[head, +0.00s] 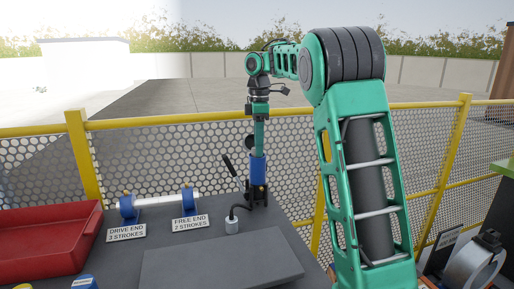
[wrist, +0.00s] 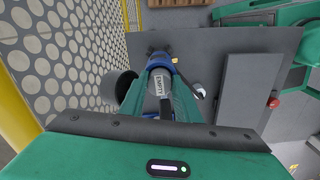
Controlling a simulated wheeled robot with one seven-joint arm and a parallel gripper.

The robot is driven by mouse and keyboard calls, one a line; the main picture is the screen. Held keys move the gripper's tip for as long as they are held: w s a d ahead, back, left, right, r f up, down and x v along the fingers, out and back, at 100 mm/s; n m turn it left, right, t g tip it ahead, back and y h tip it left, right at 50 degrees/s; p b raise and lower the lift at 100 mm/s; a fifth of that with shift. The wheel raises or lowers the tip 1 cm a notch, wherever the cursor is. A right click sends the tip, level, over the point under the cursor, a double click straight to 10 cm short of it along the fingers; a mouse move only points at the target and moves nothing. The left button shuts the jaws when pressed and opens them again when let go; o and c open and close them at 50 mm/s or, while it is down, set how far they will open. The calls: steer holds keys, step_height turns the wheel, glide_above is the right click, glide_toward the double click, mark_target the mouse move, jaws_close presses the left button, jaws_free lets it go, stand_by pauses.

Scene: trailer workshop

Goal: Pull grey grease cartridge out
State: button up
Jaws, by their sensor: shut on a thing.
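My gripper (head: 259,147) points straight down over the blue grease gun barrel (head: 258,172), which stands upright at the back edge of the bench. In the wrist view, the fingers of my gripper (wrist: 161,88) are closed on the grey grease cartridge (wrist: 162,84), whose pale label reads "EMPTY". The blue barrel (wrist: 160,61) shows around and beyond the cartridge's far end. How deep the cartridge sits in the barrel is hidden. In the head view the fingers largely hide the cartridge.
A black lever and hose with a grey end piece (head: 232,226) stand beside the barrel. A blue-ended shaft (head: 160,203) and two stroke signs are left, near a red tray (head: 45,240). A dark round container (wrist: 118,88) is close left in the wrist view. Yellow-railed mesh fence (head: 200,160) stands behind.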

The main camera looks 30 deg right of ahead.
steer(key=shift+r, duration=1.65)
stand_by(0.8)
steer(key=shift+r, duration=0.35)
step_height(320, 180, up, 9)
steer(key=shift+f, duration=0.2)
stand_by(3.0)
